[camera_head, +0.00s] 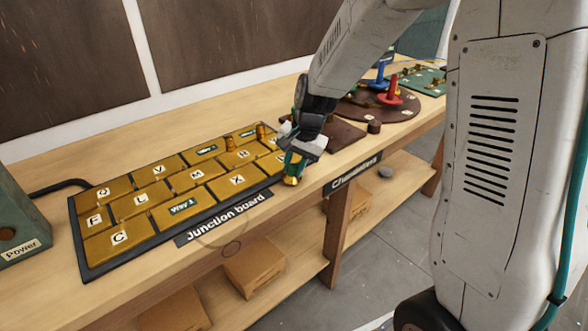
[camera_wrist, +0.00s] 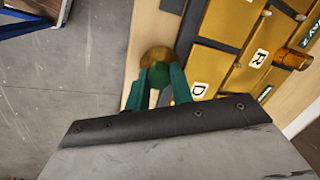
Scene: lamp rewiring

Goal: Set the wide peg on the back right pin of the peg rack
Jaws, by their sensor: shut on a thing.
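My gripper (camera_head: 297,165) is shut on a brass peg (camera_head: 291,181), just off the front right corner of the junction board. In the wrist view the green fingers (camera_wrist: 161,76) close around the peg, and its round brass end (camera_wrist: 157,57) shows beyond their tips. I cannot tell from its shape whether it is the wide peg. A flat brown board (camera_head: 343,136) lies right of my gripper, partly hidden by it. I cannot tell whether it is the peg rack, and I make out no back right pin.
The junction board (camera_head: 137,227) has lettered brass plates and upright brass pegs (camera_head: 230,145). A small dark brown cylinder (camera_head: 374,127) stands by the brown board. A round brown board (camera_head: 352,107) holds a red spool (camera_head: 392,92) and a blue one (camera_head: 379,75). The workbench's front edge (camera_head: 320,186) is close.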

